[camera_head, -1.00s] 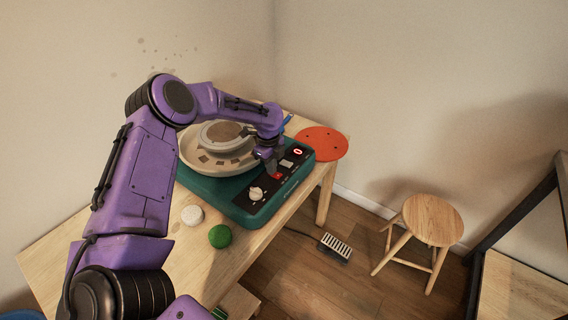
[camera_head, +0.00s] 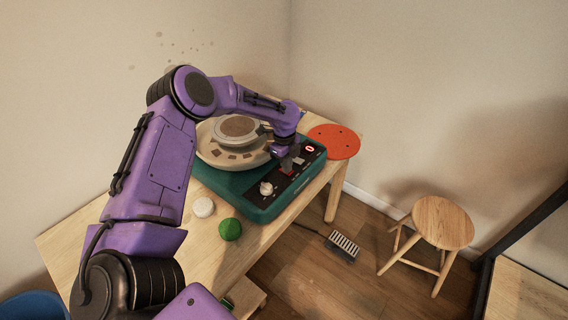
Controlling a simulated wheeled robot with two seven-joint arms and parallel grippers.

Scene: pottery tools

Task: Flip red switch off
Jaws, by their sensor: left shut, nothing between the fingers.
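The teal pottery wheel (camera_head: 262,205) stands on the wooden table, with a black control panel (camera_head: 277,178) along its right side. The red switch (camera_head: 286,170) is on that panel, partly hidden by my gripper. My left gripper (camera_head: 288,163) is shut and empty, pointing down at the panel right by the switch; I cannot tell whether it touches it. A white knob (camera_head: 266,188) sits at the panel's near end and a red-lit display (camera_head: 309,148) at its far end. My right gripper is not in view.
A white ball (camera_head: 203,207) and a green ball (camera_head: 230,229) lie on the table (camera_head: 85,235) in front of the wheel. A red-orange disc (camera_head: 334,141) lies at the far right corner. A pedal (camera_head: 342,246) and a wooden stool (camera_head: 443,222) stand on the floor.

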